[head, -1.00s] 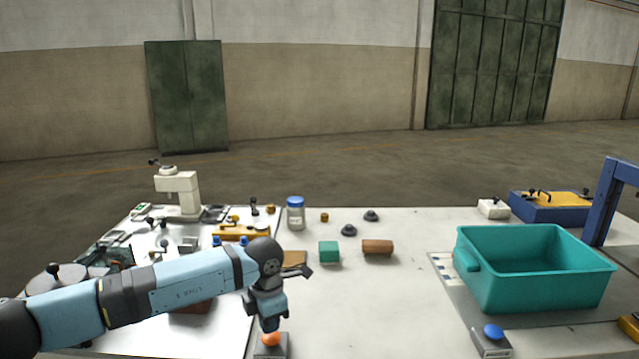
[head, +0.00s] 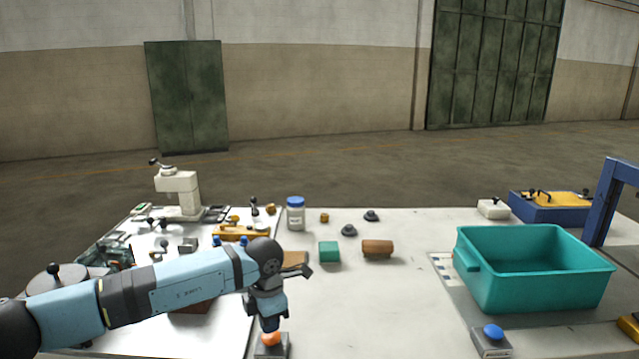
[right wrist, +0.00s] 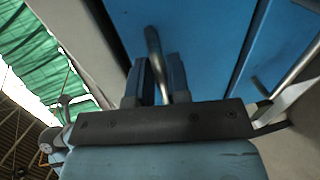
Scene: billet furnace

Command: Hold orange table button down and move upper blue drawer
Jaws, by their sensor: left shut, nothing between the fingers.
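The orange table button (head: 271,338) sits on a small grey box at the front edge of the table. My left gripper (head: 270,326) is shut and empty, pointing down with its tips at the top of the button. How far the button is pressed cannot be seen. In the right wrist view, a blue drawer front (right wrist: 190,35) carries a metal bar handle (right wrist: 153,42). My right gripper (right wrist: 157,82) has its two fingers on either side of this handle. Whether they touch it is unclear. The drawer unit is outside the head view.
A teal bin (head: 535,293) stands at the right of the table, with a blue button (head: 493,332) in front of it. A green block (head: 329,252), a brown cylinder (head: 377,248) and a jar (head: 296,214) stand mid-table. Machine parts crowd the left side.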

